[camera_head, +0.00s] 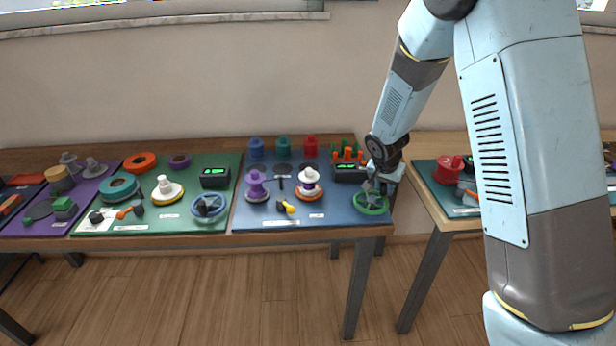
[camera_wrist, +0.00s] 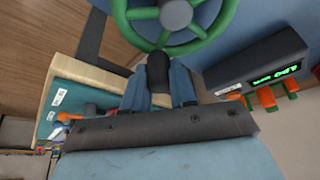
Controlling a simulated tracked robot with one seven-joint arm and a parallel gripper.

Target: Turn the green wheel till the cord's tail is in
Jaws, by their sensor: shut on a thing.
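The green wheel (camera_head: 371,211) lies at the right front corner of the blue mat. In the wrist view its green rim and spokes (camera_wrist: 131,33) fill the top, cut off by the picture's edge. My gripper (camera_head: 373,187) is over the wheel. In the wrist view my gripper (camera_wrist: 158,85) is shut on the wheel's dark handle (camera_wrist: 158,70), which stands between the two fingers at the rim. A white spool with purple and orange parts (camera_head: 309,184) stands on the mat to the left of the wheel. I cannot make out the cord's tail in either view.
A dark box with a green display (camera_head: 349,172) and orange pegs stands just behind the wheel; it also shows in the wrist view (camera_wrist: 258,62). A purple spool (camera_head: 256,188) and yellow-tipped tool (camera_head: 287,208) are farther left. A gap separates this table from the right table.

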